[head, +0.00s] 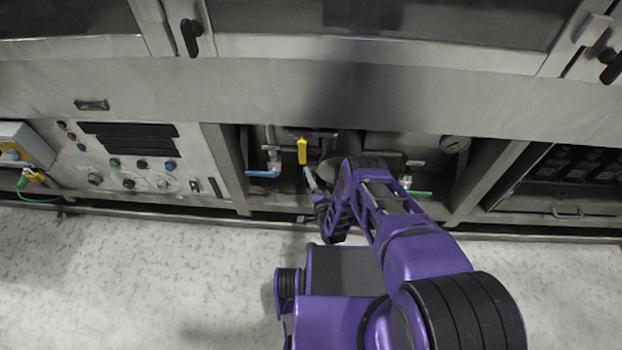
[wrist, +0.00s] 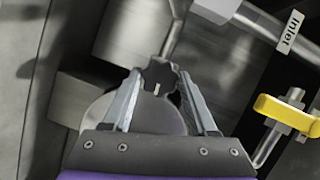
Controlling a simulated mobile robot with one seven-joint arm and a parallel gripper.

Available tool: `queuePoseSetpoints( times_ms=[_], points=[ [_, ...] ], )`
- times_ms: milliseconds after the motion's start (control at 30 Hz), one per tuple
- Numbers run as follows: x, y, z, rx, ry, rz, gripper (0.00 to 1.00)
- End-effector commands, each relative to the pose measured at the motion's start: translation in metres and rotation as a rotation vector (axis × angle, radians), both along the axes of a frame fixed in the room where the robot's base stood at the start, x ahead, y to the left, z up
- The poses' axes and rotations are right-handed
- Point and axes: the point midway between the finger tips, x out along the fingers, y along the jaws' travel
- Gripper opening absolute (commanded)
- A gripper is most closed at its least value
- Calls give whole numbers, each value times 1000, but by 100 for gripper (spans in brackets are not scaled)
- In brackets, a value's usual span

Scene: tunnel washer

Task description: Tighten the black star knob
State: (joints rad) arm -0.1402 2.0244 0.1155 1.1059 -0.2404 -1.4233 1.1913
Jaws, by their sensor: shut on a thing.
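The black star knob (wrist: 158,73) shows in the wrist view, dark and lobed, with a small light mark on it. My gripper (wrist: 160,78) has its two grey fingers on either side of the knob, and the tips are closed on it. A round grey disc or housing (wrist: 103,112) lies behind the knob and is partly hidden by the fingers. In the head view my gripper (head: 311,181) reaches into the open bay under the washer. I cannot make out the knob there.
The head view shows a blue handle (head: 262,174), a green handle (head: 420,193) and a gauge (head: 455,144). The floor (head: 140,270) is clear.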

Motion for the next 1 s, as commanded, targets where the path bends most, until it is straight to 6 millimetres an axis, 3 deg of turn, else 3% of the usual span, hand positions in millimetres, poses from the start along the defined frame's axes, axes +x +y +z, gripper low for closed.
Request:
queuePoseSetpoints(
  times_ms=[567,600,767,1000],
  points=[
    [1,0,0,37,-2,0,3],
    [1,1,0,37,-2,0,60],
    [1,0,0,36,-2,0,88],
    [0,0,0,36,-2,0,88]
  ],
)
